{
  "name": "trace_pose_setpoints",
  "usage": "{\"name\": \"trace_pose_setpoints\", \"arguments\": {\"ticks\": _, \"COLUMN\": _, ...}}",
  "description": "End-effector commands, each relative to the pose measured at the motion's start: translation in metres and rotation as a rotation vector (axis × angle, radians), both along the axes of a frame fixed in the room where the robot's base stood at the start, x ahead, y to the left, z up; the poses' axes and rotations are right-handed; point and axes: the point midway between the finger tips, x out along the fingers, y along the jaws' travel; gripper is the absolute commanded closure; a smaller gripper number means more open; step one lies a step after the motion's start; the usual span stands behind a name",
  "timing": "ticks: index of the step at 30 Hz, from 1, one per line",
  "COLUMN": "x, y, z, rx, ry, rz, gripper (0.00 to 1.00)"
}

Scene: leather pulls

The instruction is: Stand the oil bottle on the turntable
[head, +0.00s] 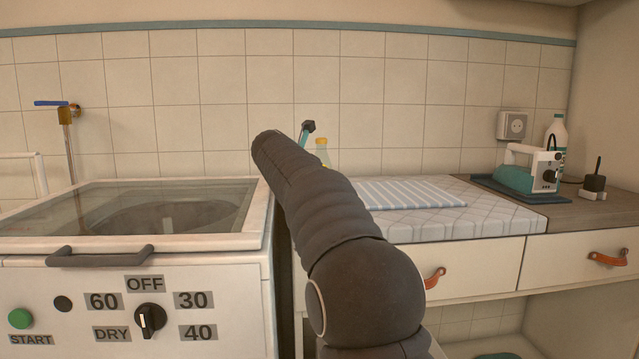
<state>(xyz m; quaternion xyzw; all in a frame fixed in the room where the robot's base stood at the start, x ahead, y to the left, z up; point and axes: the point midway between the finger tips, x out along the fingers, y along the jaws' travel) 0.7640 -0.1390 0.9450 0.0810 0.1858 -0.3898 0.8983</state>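I cannot make out a turntable.
A glass-lidded washing machine (150,243) stands at left. At right, a quilted pad (470,222) with a striped cloth (410,193) covers part of the counter. Beyond are a teal iron (516,178), a white bottle (558,130) and a small dark object (594,183).

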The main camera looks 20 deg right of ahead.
Motion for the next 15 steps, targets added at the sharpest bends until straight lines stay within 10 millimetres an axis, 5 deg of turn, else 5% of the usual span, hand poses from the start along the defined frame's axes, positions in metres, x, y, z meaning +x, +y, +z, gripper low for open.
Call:
{"name": "trace_pose_setpoints", "arguments": {"ticks": 13, "x": -0.0007, "y": -0.0003, "z": -0.0083, "rx": 0.0, "ry": -0.001, "rz": 0.0, "gripper": 0.95}}
{"name": "trace_pose_setpoints", "arguments": {"ticks": 14, "x": -0.0005, "y": -0.0003, "z": -0.0083, "rx": 0.0, "ry": -0.001, "rz": 0.0, "gripper": 0.39}}
{"name": "trace_pose_setpoints", "arguments": {"ticks": 15, "x": -0.0005, "y": -0.0003, "z": -0.0082, "rx": 0.0, "ry": -0.001, "rz": 0.0, "gripper": 0.29}}
